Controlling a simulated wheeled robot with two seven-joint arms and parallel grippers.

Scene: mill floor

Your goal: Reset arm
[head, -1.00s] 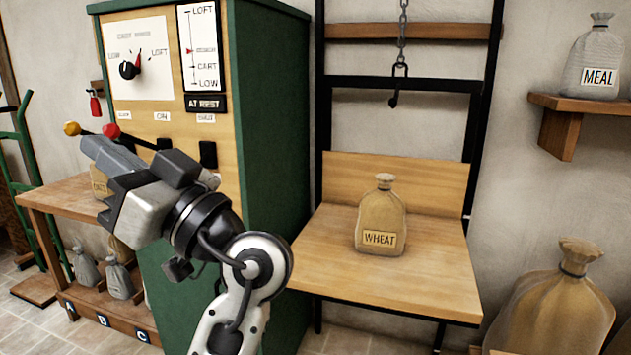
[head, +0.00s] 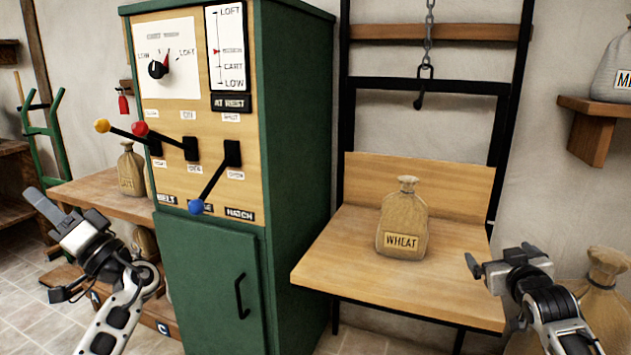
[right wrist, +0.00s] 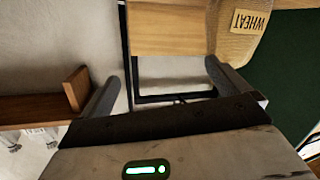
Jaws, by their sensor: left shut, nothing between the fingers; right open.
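My left gripper (head: 57,212) is shut and empty, in front of the wooden bench at the left, clear of the control cabinet. My right gripper (head: 474,266) is open and empty, in front of the right edge of the hoist platform. In the right wrist view its two fingers (right wrist: 160,88) stand wide apart with nothing between them. The wheat sack (head: 403,225) stands upright on the platform (head: 350,262), apart from both grippers. Part of the sack also shows in the right wrist view (right wrist: 240,40).
The green cabinet (head: 292,150) carries a yellow-knobbed lever (head: 102,126), a red-knobbed lever (head: 140,129) and a blue-knobbed lever (head: 196,206) pointing down. A chain hook (head: 420,100) hangs above the platform. A wall shelf (head: 596,130) and large sack (head: 605,285) stand at right.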

